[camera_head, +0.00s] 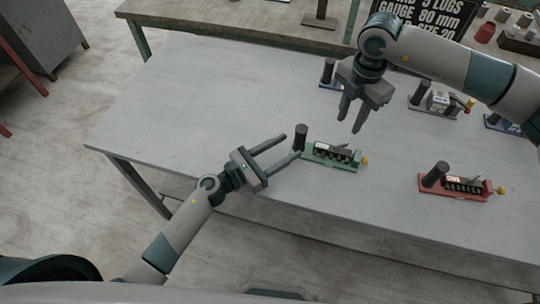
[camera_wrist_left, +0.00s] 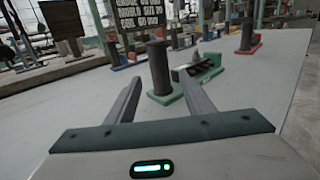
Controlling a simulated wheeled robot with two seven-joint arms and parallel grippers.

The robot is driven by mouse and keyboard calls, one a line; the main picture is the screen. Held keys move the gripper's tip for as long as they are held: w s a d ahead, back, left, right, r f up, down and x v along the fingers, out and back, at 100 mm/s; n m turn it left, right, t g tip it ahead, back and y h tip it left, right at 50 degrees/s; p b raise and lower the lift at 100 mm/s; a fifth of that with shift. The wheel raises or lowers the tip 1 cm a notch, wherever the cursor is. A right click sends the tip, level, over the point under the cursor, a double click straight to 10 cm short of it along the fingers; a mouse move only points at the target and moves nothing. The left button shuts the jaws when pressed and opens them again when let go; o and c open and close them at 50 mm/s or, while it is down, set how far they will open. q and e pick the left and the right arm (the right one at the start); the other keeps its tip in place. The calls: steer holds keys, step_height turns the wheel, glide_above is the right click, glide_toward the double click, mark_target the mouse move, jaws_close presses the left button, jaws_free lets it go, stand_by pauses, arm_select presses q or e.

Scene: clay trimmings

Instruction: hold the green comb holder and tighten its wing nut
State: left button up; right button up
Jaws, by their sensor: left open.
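The green comb holder (camera_head: 318,158) lies on the grey table, with a dark upright post (camera_head: 301,136) at its left end, a row of black teeth, and a yellow wing nut (camera_head: 365,161) at its right end. My left gripper (camera_head: 291,147) is open and empty, its fingertips just left of the post. In the left wrist view the post (camera_wrist_left: 160,66) stands between the two fingers and appears just beyond their tips; the wing nut cannot be made out there. My right gripper (camera_head: 351,125) hangs above and behind the holder, fingers apart, with nothing between them.
A red holder (camera_head: 455,194) of the same kind stands to the right. A blue holder (camera_head: 327,82) and a grey one (camera_head: 421,107) stand farther back. A sign (camera_head: 425,18) is behind the table. The table's left part is clear.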

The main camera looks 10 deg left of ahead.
mark_target(295, 143)
arm_select(q)
steer(key=shift+x, duration=2)
jaws_close()
arm_select(e)
steer(key=shift+c, duration=0.7)
